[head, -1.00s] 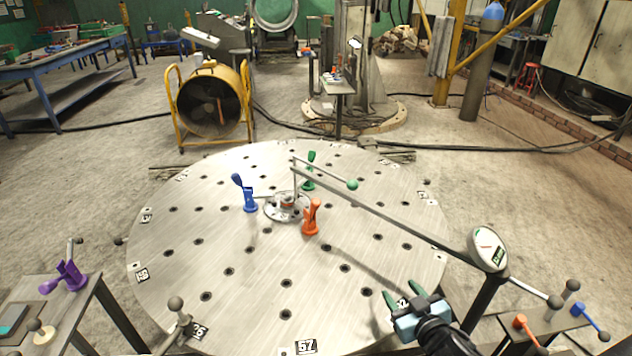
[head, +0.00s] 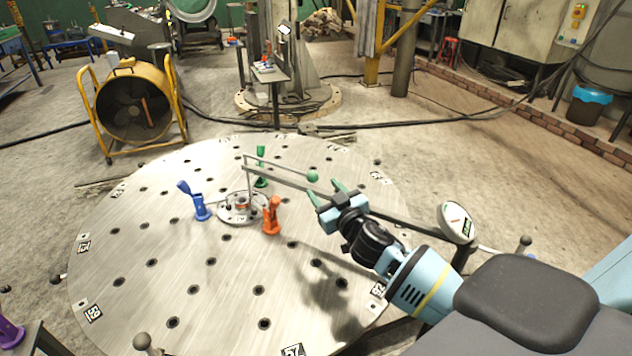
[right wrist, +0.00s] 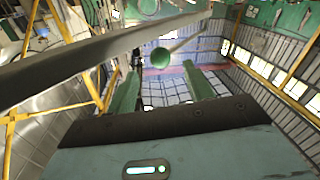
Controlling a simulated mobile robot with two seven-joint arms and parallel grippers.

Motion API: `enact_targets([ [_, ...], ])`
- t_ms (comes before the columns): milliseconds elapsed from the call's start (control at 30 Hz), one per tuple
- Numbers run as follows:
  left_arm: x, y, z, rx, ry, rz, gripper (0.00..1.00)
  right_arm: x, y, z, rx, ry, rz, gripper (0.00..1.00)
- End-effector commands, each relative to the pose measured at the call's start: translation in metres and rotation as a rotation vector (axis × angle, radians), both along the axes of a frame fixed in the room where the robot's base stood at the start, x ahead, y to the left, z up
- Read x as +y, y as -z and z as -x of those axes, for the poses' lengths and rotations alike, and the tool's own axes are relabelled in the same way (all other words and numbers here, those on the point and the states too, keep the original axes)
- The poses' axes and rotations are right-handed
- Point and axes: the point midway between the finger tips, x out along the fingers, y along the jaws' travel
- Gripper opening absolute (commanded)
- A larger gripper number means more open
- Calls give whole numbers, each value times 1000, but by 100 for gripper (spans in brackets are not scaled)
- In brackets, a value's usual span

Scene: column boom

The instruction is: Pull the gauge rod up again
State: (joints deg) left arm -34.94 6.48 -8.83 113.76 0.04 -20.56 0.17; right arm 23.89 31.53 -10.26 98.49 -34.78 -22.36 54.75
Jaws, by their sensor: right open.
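A thin rod with a green ball (head: 313,177) at its end, apparently the gauge rod, runs out from the top of a slim upright (head: 248,185) over the round plate (head: 200,290). My right gripper (head: 325,190) is open and empty, its green fingers close to the ball. In the right wrist view the ball (right wrist: 160,57) shows beyond the tips, between the two fingers (right wrist: 160,85), apparently not held. The grey boom (head: 395,214) passes beside the gripper, partly hidden behind it. My left gripper is not in view.
A dial (head: 457,222) sits at the boom's outer end. Blue (head: 199,203), orange (head: 271,216) and green (head: 261,168) clamps stand around the central hub (head: 240,209). A yellow-framed fan (head: 135,105) stands behind the plate. The plate's front left is mostly clear.

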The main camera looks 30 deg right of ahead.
Motion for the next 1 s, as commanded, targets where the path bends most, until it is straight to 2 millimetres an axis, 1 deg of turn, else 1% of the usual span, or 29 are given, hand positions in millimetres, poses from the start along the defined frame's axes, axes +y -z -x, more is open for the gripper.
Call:
enact_targets([
  [33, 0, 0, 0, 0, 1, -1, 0, -1, -1, -8, -1, 1, 1, 52],
  [100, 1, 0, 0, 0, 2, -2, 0, -3, -1, -18, -1, 2, 0, 52],
  [300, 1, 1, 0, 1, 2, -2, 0, -5, 0, -38, 0, 1, 0, 52],
  [500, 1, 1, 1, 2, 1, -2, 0, -6, 0, -47, 1, 0, 0, 52],
  [767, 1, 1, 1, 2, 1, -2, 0, -6, 0, -47, 1, 0, 0, 52],
  [1000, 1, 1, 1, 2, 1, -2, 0, -6, 0, -47, 1, 0, 0, 20],
])
